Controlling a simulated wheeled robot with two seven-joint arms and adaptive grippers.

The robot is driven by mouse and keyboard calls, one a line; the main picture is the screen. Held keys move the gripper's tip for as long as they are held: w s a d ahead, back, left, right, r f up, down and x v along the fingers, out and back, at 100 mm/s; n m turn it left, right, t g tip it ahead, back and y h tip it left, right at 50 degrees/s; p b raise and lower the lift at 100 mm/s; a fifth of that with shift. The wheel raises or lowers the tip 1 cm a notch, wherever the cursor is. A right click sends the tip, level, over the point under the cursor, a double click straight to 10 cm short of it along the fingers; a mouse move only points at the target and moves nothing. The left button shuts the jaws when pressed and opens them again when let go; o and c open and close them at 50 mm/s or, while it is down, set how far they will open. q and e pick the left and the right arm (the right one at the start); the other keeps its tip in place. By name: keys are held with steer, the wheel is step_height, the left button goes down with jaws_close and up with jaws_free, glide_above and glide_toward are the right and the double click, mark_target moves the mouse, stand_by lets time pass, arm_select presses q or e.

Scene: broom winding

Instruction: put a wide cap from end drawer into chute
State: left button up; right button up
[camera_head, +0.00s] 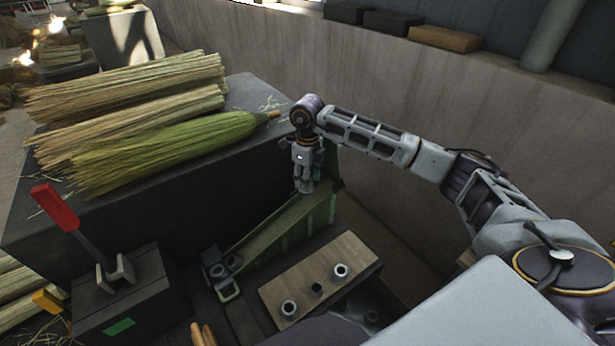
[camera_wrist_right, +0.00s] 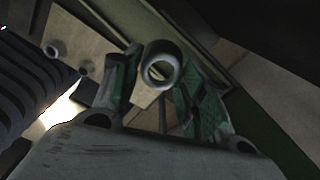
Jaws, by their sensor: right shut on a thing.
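My right gripper (camera_head: 304,184) is above the upper end of the sloped green chute (camera_head: 283,228). In the right wrist view my right gripper (camera_wrist_right: 161,92) is shut on a pale grey ring-shaped cap (camera_wrist_right: 174,67), held between the green-padded fingertips. In the head view the held cap is too small to make out. A wooden board (camera_head: 300,272) beside the chute bears a grey ring-shaped cap (camera_head: 340,271) and another ring-shaped cap (camera_head: 289,308), with a dark round spot between. I cannot tell which part is the end drawer. My left gripper is not in view.
Bundles of straw (camera_head: 130,110) and a green broom head (camera_head: 170,142) lie on the dark block (camera_head: 225,180) left of the gripper. A red-handled lever (camera_head: 75,230) stands at the left front. A wall (camera_head: 420,110) runs behind the right arm.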

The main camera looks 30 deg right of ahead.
steer(key=shift+f+b, duration=1.45)
steer(key=shift+f, duration=1.75)
steer(key=o, duration=0.8)
steer(key=shift+o, duration=0.2)
steer(key=shift+r, duration=0.1)
steer(key=shift+r, duration=0.1)
steer(key=shift+w+r+p, duration=0.1)
steer(key=shift+r+p, duration=0.3)
steer(key=shift+r, duration=0.15)
step_height(320, 180, up, 7)
steer(key=p, duration=0.3)
steer(key=shift+f, duration=0.2)
steer(key=shift+f, duration=0.1)
